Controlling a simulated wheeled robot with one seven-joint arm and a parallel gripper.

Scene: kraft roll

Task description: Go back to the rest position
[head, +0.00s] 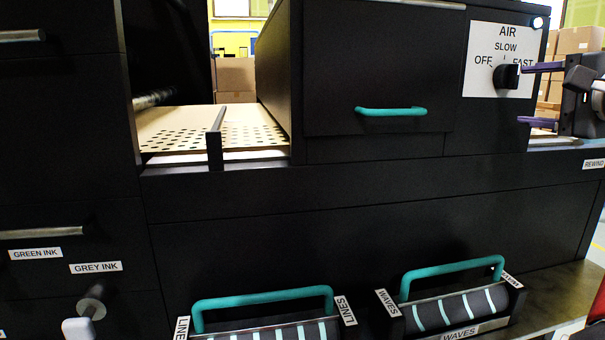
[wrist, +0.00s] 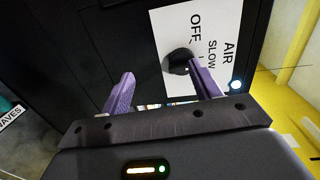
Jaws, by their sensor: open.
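My gripper (head: 524,95) is at the right edge of the head view, its two purple fingers open and spread one above the other. The black AIR knob (head: 506,76) sits on a white panel (head: 480,60) marked OFF, SLOW and FAST. In the head view the upper fingertip lies close to the knob's right side; I cannot tell if it touches. In the wrist view my gripper (wrist: 161,92) is open, with the knob (wrist: 179,61) beyond and between the fingers. Nothing is held.
A black machine fills the view, with a teal-handled door (head: 390,111) and a perforated kraft sheet (head: 240,135). Two teal-handled roller cassettes, LINES (head: 265,325) and WAVES (head: 455,305), stand low in front. A grey crank (head: 91,303) juts out at lower left. Cardboard boxes (head: 578,40) stand behind.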

